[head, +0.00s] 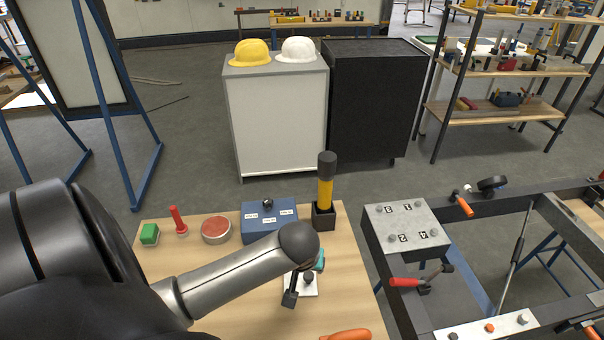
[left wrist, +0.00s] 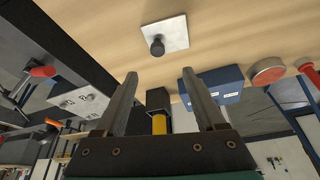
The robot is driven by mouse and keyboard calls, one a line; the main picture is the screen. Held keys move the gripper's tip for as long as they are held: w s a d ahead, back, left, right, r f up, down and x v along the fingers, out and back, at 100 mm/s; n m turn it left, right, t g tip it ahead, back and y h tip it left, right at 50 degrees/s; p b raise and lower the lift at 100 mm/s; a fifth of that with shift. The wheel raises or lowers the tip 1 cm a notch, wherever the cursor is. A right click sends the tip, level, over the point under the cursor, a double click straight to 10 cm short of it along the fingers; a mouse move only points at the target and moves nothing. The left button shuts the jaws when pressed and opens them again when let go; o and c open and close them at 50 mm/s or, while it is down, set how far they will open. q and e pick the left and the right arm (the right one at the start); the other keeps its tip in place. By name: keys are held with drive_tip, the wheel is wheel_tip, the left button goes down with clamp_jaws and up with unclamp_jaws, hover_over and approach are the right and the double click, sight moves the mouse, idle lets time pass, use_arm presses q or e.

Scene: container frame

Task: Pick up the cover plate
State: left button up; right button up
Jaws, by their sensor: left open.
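The cover plate appears to be a small white square plate (left wrist: 178,38) with a black knob (left wrist: 157,46) standing on it, lying flat on the wooden table. In the head view the plate (head: 306,290) is partly hidden behind my left arm and gripper. My left gripper (left wrist: 159,76) is open and empty, its two fingers pointing toward the plate. The knob lies just beyond the fingertips in the left wrist view, roughly midway between them, and nothing is between the fingers. My right gripper is in neither view.
Behind the plate stand a blue box (head: 269,229), a yellow-and-black tool (head: 325,192) upright in a black holder, a red disc (head: 216,231), a red peg and a green block. A dark frame with a numbered grey plate (head: 406,224) stands right of the table.

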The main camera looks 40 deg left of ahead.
use_arm(q)
drive_tip(key=b, duration=0.1)
hover_over(309, 276)
drive_tip(key=s, duration=0.2)
wheel_tip(309, 276, down, 5)
drive_tip(key=shift+w+d+f+b, duration=0.1)
drive_tip(key=shift+d+f+b, duration=0.25)
drive_tip(key=shift+f, duration=0.4)
drive_tip(key=b+x, duration=0.1)
drive_tip(key=x, duration=0.2)
drive_tip(key=shift+d+f, duration=0.2)
drive_tip(key=shift+f, duration=0.05)
drive_tip(key=shift+w+a+f, duration=0.15)
drive_tip(key=shift+w+f, duration=0.1)
drive_tip(key=shift+f, duration=0.3)
drive_tip(key=c, duration=0.5)
clamp_jaws()
